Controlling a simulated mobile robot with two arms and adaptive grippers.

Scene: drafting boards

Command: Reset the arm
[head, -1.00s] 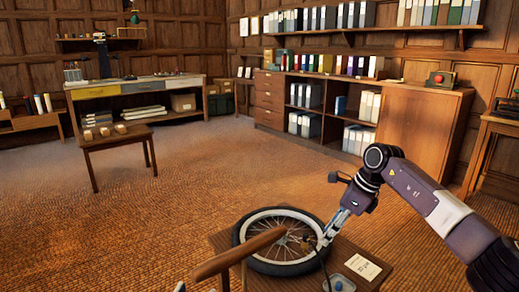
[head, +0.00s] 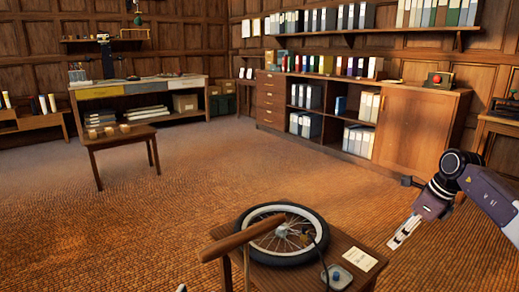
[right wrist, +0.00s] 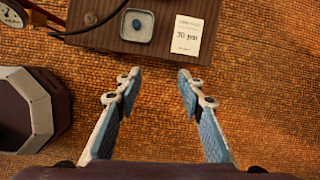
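My right gripper (head: 405,232) hangs in the air to the right of a small wooden table (head: 310,281). In the right wrist view the gripper (right wrist: 158,88) is open, its two fingers wide apart with only woven floor between them. A spoked wheel with a black tyre (head: 306,256) lies flat on the table. A grey block with a dark round button (head: 336,276) and a white note card (head: 358,258) lie near the table's front right; both also show in the right wrist view.
A brown wooden bar (head: 240,238) slants across the table's left side. A low cabinet with binders (head: 400,128) lines the back wall. A small stool (head: 120,141) and a workbench (head: 140,95) stand at the far left. The floor right of the table is clear.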

